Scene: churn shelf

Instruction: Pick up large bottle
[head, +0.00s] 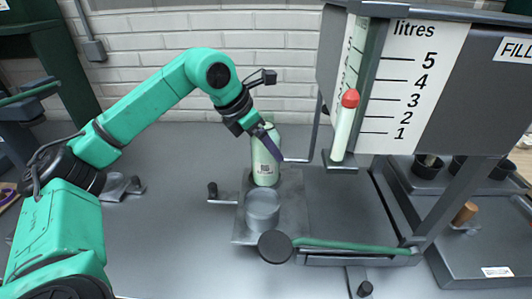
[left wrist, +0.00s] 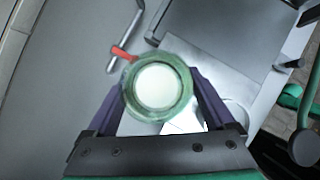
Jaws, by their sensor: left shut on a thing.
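The large bottle (head: 265,168) is pale green with a printed label and stands upright behind a round metal cup in the head view. In the left wrist view I look down on the bottle's round top (left wrist: 158,88), a green ring around a white middle. My left gripper (head: 267,143) reaches it from the upper left, with its purple fingers around the bottle's upper body. In the left wrist view the gripper's fingers (left wrist: 160,84) lie on both sides of the bottle, shut on it. I cannot tell whether the bottle's base touches the metal plate. My right gripper is not in view.
A metal plate (head: 290,218) carries the round cup (head: 262,207). A green lever bar (head: 345,245) runs in front. A litre scale board (head: 405,85) and a red-topped tube (head: 345,125) stand to the right. The grey worktop at left is mostly clear.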

